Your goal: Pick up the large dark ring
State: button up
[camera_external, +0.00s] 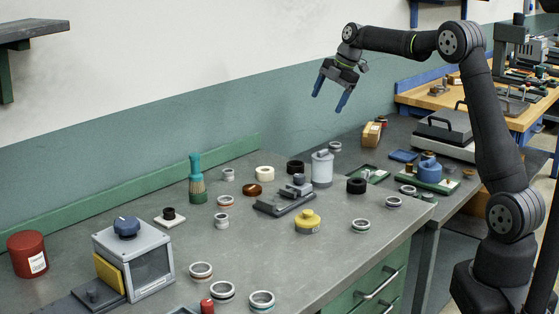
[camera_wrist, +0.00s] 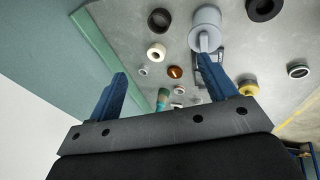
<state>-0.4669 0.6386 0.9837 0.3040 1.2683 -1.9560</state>
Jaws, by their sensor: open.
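Two dark rings lie on the grey bench. One dark ring (camera_external: 356,186) is right of the grey canister, and it also shows at the top edge of the wrist view (camera_wrist: 263,8), partly cut off. The other dark ring (camera_external: 295,167) is left of the canister, and it also shows in the wrist view (camera_wrist: 159,20). The right one looks a little larger. My gripper (camera_external: 331,96) is open and empty, high above the bench, with its blue fingers apart.
The grey canister (camera_external: 321,169) stands between the dark rings. A green brush (camera_external: 196,180) stands upright. Several metal rings lie around.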

jog(key=w+a+f+m+h, duration=0.1)
jog(key=w+a+f+m, duration=0.1)
jog(key=a+m, duration=0.15)
jog(key=m+g+h, duration=0.1)
jog(key=m+h, duration=0.2)
jog(key=m, duration=0.4)
send_over(296, 168)
jog(key=w, duration=0.3)
notch_tip(296, 168, down, 2)
notch_tip(296, 168, down, 18)
jog(key=shift+s+r, duration=0.1)
jog(key=c, duration=1)
jog(key=shift+c, duration=0.9)
jog(key=shift+r, duration=0.15)
